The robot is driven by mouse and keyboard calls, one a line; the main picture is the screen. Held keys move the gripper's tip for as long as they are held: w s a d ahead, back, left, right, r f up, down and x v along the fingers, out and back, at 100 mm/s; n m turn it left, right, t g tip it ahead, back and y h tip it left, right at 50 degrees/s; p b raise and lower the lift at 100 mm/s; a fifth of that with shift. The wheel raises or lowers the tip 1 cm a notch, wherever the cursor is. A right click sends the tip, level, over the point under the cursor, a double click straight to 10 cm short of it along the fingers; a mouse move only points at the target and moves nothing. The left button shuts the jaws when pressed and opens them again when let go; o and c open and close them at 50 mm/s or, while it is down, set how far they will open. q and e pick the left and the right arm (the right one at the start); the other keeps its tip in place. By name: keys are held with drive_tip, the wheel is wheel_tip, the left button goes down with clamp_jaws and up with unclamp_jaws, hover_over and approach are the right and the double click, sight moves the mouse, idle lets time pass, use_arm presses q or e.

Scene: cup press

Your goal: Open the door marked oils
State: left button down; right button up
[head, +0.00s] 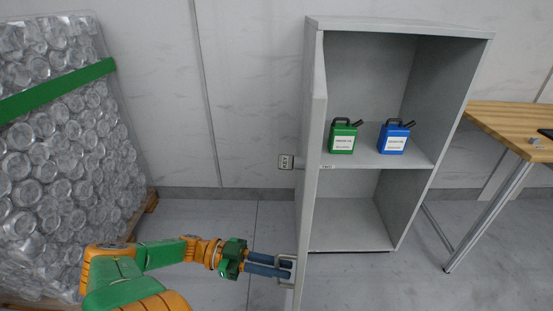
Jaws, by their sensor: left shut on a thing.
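The grey cabinet (428,100) stands right of centre, with its front side open to view. Its door (311,165) is swung out and seen nearly edge-on at the cabinet's left side. A small tag (286,162) sticks out from the door; its lettering is too small to read. My left gripper (286,268) is low on the left of the door, shut on the door's handle (288,283). My right gripper does not show.
A green can (342,138) and a blue can (394,138) stand on the cabinet shelf. A wooden table (510,125) stands at the right. A wrapped stack of clear jars (60,160) fills the left.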

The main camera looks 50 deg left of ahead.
use_arm(q)
drive_tip(key=shift+s+a, duration=0.15)
drive_tip(key=shift+a, duration=0.05)
idle(0.3)
drive_tip(key=c, duration=0.9)
unclamp_jaws()
drive_tip(key=b+v, duration=0.2)
drive_tip(key=v, duration=0.5)
